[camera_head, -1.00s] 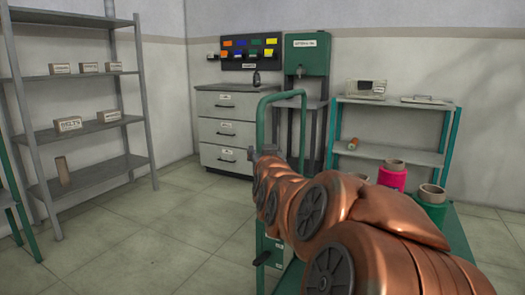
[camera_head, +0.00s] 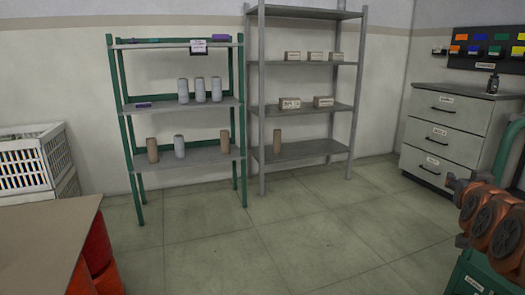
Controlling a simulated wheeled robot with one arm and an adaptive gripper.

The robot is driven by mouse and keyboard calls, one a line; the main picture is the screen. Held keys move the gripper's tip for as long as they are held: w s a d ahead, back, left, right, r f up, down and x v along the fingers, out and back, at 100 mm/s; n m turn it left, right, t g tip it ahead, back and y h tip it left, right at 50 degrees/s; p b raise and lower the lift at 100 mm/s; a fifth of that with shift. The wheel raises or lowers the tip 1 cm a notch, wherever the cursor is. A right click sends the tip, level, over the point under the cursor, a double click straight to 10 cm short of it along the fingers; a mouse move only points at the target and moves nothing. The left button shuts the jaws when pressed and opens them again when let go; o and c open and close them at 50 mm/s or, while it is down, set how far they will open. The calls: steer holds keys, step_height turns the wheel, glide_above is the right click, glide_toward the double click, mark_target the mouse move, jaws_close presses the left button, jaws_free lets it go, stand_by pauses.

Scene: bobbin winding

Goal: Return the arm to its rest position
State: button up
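A green shelf rack (camera_head: 240,130) with grey and brown cones stands left of a grey rack (camera_head: 257,110) with small boxes. A drawer cabinet (camera_head: 455,135) stands at right. A brown tabletop (camera_head: 45,240) and white crates (camera_head: 35,160) are at left. The middle floor is clear.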

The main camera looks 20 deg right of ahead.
steer(key=w+a+n+y+p, duration=0.1)
steer(key=w+a+y+p, duration=0.15)
steer(key=a, duration=0.25)
steer(key=w+a+r+n+g+y+p, duration=0.1)
steer(key=a+y+p, duration=0.1)
steer(key=a+p, duration=0.2)
steer(key=w+a+n+y+p, duration=0.1)
steer(key=w+a+y+p, duration=0.15)
steer(key=a, duration=0.25)
steer(key=s+a+r+n+g+y+p, duration=0.2)
steer(key=s+a+n+g+y+p, duration=0.1)
steer(key=a+p, duration=0.85)
steer(key=s+a+r+n+g+p, duration=0.1)
steer(key=s+a+r+g+p, duration=0.3)
steer(key=s+a+p, duration=0.3)
steer(key=s+a+r+n+g+y+p, duration=0.1)
steer(key=s+a+r+g+p, duration=0.4)
steer(key=s, duration=0.7)
steer(key=a+r+n+p, duration=0.1)
steer(key=a+r+p, duration=0.1)
steer(key=a+p, duration=0.1)
steer(key=shift+s+a+y+p, duration=0.3)
steer(key=shift+s+p, duration=0.05)
steer(key=shift+p, duration=0.2)
steer(key=shift+c, duration=0.7)
steer(key=shift+d, duration=0.15)
